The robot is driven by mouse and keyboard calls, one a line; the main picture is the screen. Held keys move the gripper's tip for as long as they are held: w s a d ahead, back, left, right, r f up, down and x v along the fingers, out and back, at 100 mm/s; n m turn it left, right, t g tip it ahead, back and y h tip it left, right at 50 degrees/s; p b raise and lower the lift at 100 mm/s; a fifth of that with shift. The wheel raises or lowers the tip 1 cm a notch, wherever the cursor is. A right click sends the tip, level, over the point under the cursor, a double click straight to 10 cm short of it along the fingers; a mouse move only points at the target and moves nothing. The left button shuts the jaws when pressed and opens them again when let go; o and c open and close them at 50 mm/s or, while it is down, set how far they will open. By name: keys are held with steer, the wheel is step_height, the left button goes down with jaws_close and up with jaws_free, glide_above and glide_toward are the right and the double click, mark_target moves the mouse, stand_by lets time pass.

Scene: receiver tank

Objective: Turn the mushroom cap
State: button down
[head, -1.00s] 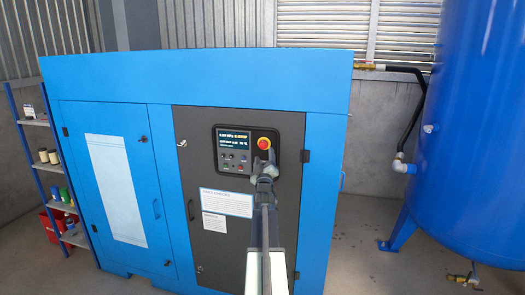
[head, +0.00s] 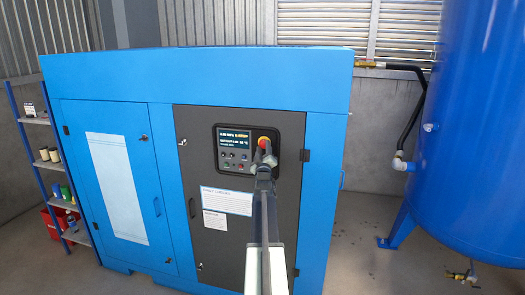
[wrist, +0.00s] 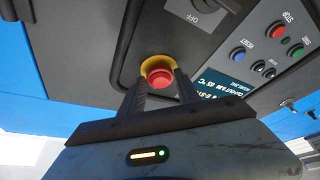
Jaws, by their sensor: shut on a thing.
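The red mushroom cap (wrist: 160,77) sits on a yellow collar (wrist: 156,63) on the dark control panel in the wrist view. In the head view the cap (head: 264,141) shows only in part, at the panel's upper right. My gripper (wrist: 161,86) has one finger on each side of the cap and is shut on it. In the head view my gripper (head: 264,154) and arm hide the cap's lower part.
The control panel (head: 231,172) has a lit display (head: 233,138) and several small buttons beside the cap. It is set in the dark door (head: 190,130) of a blue cabinet (head: 110,75). A blue tank (head: 475,130) stands right, a shelf (head: 37,121) left.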

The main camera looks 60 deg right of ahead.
steer(key=shift+d+m+h+b, duration=0.25)
steer(key=shift+m+h+b, duration=0.05)
steer(key=shift+m, duration=0.4)
steer(key=m+g, duration=0.1)
steer(key=m, duration=0.1)
steer(key=m+g+h+b, duration=0.1)
steer(key=m, duration=0.1)
steer(key=shift+w+h, duration=0.15)
steer(key=shift+h, duration=0.15)
steer(key=m+g, duration=0.2)
steer(key=m, duration=0.2)
steer(key=m+g+h, duration=0.1)
steer(key=m+g, duration=0.1)
steer(key=m, duration=0.1)
steer(key=shift+w+m, duration=0.15)
steer(key=shift+m, duration=0.25)
steer(key=shift+a+m, duration=0.1)
steer(key=shift+m, duration=0.2)
steer(key=c, duration=1.1)
jaws_free()
steer(key=shift+o, duration=1.2)
